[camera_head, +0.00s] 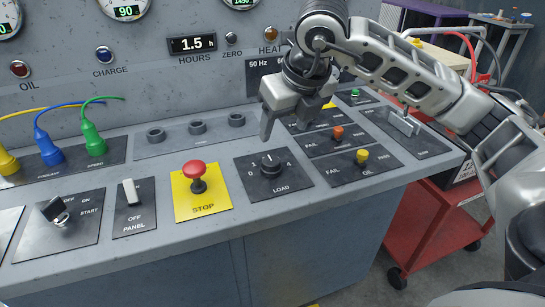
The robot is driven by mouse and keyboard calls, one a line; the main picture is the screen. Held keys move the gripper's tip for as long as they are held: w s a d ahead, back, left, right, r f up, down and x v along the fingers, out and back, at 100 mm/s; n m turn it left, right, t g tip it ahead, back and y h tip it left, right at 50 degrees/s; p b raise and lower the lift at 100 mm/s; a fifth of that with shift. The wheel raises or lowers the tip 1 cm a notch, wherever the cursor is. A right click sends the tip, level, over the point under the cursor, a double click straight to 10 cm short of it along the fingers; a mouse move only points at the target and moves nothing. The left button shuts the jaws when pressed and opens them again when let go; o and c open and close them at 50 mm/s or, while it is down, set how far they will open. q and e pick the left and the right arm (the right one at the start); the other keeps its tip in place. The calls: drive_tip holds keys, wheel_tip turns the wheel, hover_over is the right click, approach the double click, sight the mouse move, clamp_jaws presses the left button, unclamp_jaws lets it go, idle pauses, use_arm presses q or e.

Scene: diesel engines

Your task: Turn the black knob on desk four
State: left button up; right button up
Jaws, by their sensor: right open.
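A black round knob (271,164) sits on a dark plate marked LOAD, with 0 on its left and 4 on its right, on the grey desk (225,250). Its light pointer mark faces roughly away from me. My right gripper (286,123) is open and empty, with its fingers pointing down. It is above and just behind the knob in the picture, apart from it. No desk number can be read here. My left gripper is not in view.
A red mushroom STOP button (194,170) stands left of the knob. Yellow (361,157) and orange (338,132) buttons are to the right. A PANEL switch (130,192) and START switch (57,212) are further left. A red cart (425,225) stands beyond the desk's right end.

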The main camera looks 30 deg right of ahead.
sight(272, 161)
drive_tip(key=x, duration=1.1)
drive_tip(key=shift+w+a+f+p, duration=0.1)
drive_tip(key=shift+f+p, duration=0.3)
drive_tip(key=shift+c, duration=0.3)
drive_tip(key=c, duration=0.9)
